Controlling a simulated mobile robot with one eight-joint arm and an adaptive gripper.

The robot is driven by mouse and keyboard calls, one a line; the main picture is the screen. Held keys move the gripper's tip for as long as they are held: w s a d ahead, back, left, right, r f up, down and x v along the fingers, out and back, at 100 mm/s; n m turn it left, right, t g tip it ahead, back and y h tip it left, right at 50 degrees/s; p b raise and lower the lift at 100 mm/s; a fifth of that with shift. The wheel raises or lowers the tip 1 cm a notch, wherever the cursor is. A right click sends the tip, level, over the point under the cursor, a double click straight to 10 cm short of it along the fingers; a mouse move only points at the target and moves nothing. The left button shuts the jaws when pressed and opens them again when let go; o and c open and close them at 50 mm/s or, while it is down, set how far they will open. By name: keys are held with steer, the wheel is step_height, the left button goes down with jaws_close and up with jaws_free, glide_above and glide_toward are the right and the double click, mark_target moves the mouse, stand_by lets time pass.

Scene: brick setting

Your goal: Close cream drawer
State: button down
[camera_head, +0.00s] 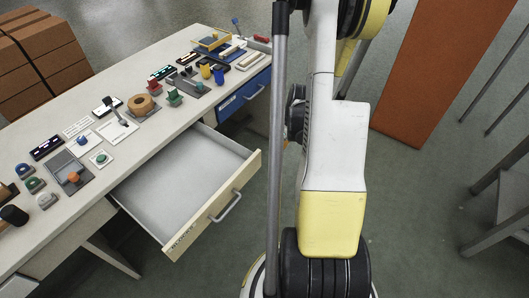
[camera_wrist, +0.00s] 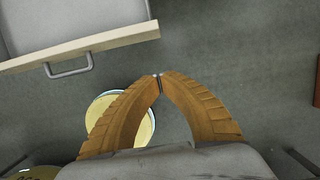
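The cream drawer (camera_head: 215,208) is pulled well out from the long workbench, and its empty grey-white inside shows. Its front has a grey bar handle (camera_head: 226,207). In the wrist view the cream drawer (camera_wrist: 95,44) fills the upper left, with the handle (camera_wrist: 72,69) on its front edge. My gripper (camera_wrist: 159,77) shows two brown ribbed fingers with their tips together and nothing between them. The tips are apart from the drawer, beyond its right end and a little in front of it. In the head view my arm hides the gripper.
A blue drawer (camera_head: 243,94) beside the cream one looks shut. The workbench (camera_head: 52,213) carries several switches, knobs and small parts. Brown boxes (camera_head: 40,55) stand at the far left, and an orange-brown panel (camera_head: 430,65) at the right. The floor in front of the drawer is clear.

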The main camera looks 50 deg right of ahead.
steer(key=w+f+b, duration=0.5)
steer(key=w+f, duration=0.1)
steer(key=f, duration=0.3)
steer(key=shift+w+a, duration=0.25)
steer(key=shift+f, duration=0.1)
